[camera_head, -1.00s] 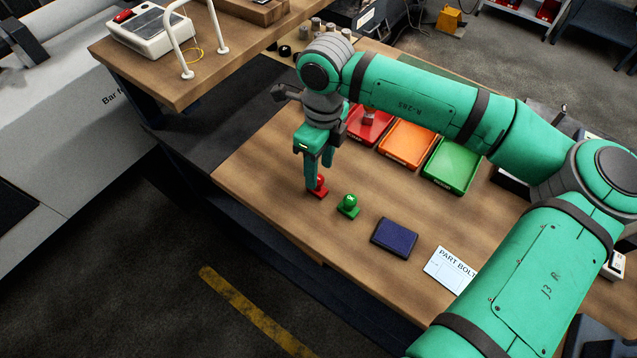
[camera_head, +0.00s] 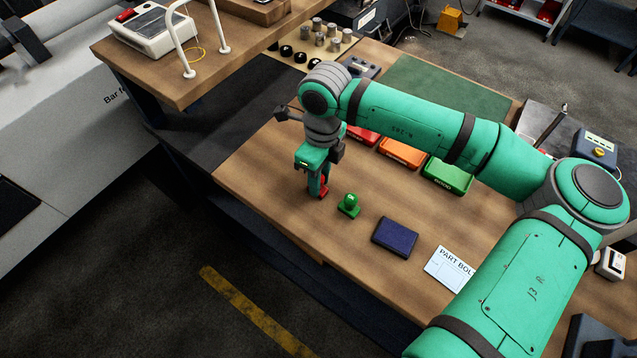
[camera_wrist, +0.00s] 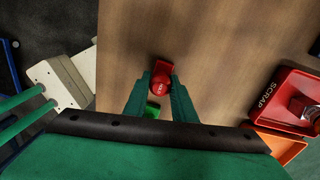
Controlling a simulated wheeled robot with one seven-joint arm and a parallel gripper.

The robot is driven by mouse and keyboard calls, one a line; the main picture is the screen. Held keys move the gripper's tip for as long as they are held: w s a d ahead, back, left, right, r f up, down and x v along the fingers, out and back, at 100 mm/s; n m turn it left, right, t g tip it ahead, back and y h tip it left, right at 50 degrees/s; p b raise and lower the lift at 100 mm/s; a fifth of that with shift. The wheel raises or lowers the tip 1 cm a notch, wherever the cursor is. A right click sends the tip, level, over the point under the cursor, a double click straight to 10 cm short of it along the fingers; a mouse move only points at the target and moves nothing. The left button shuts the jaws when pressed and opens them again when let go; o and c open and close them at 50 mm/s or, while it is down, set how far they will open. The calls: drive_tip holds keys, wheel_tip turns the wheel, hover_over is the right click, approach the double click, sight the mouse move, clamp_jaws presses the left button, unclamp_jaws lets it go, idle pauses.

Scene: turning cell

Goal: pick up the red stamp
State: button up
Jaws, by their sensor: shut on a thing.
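The red stamp (camera_head: 323,187) stands upright on the wooden bench, left of the green stamp (camera_head: 348,205) in the head view. In the wrist view the red stamp (camera_wrist: 160,80) shows a round red knob on a red base. My gripper (camera_head: 318,182) points down over it, with the fingers on both sides of the knob. In the wrist view my gripper (camera_wrist: 159,88) is shut on the red stamp. The fingers hide part of it in the head view. Whether its base is lifted off the bench, I cannot tell.
A dark blue ink pad (camera_head: 395,237) and a white card (camera_head: 449,270) lie to the right. Red (camera_head: 362,135), orange (camera_head: 402,153) and green (camera_head: 447,175) trays stand behind, partly under my arm. Bare bench (camera_head: 262,170) lies left of my gripper.

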drive_tip(key=shift+r, duration=0.1)
drive_tip(key=shift+r, duration=0.45)
wheel_tip(320, 180, up, 2)
drive_tip(key=shift+w+d+r, duration=0.1)
drive_tip(key=shift+r, duration=0.1)
drive_tip(key=w+d+r, duration=0.9)
drive_tip(key=d, duration=0.1)
drive_tip(key=shift+w+r, duration=0.25)
